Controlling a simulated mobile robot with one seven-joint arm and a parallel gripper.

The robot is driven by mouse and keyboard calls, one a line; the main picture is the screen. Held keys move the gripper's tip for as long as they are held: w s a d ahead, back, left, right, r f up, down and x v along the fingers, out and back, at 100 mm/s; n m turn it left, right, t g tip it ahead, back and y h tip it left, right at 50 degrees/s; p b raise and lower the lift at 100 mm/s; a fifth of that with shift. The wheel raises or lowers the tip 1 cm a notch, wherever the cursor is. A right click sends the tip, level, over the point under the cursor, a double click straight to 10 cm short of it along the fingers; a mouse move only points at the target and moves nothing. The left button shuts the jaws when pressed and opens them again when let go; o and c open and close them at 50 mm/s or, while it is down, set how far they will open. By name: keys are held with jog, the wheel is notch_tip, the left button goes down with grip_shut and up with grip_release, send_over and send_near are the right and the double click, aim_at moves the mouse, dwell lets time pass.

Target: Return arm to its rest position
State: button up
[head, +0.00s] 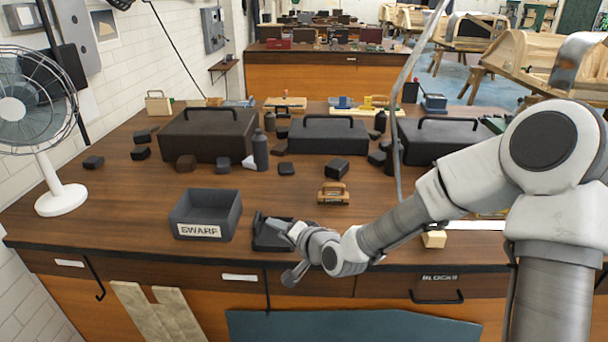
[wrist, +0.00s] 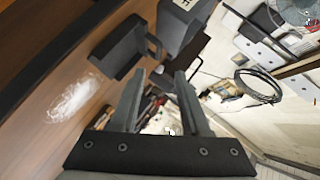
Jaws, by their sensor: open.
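My arm reaches in from the right in the head view, bent low over the front of the wooden bench (head: 150,240). My gripper (head: 280,226) is by a small dark tray-like object (head: 262,242) near the bench's front edge; whether they touch is unclear. In the wrist view my gripper (wrist: 160,82) has its two fingers apart, with nothing held between them. The small dark object also shows in the wrist view (wrist: 118,50), beyond the left finger.
A dark bin labelled SWARF (head: 205,215) stands left of my gripper. A small wooden block plane-like object (head: 334,195) lies behind it. Large dark cases (head: 208,135) and several dark blocks fill the back. A white fan (head: 62,198) stands at left.

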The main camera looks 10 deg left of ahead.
jog(key=s+d+r+n+g+h, duration=0.1)
jog(key=s+d+r+n+h, duration=0.2)
jog(key=d, duration=0.6)
jog(key=s+d+r+n+g+h, duration=0.1)
jog(key=s+d+r+h, duration=0.3)
jog(key=d, duration=0.5)
jog(key=s+d+r+g+h, duration=0.1)
jog(key=s+d+r, duration=0.3)
jog(key=s, duration=0.6)
jog(key=s+d+r+g+h, duration=0.1)
jog(key=s+d+r, duration=0.3)
jog(key=s, duration=0.6)
jog(key=shift+s, duration=0.3)
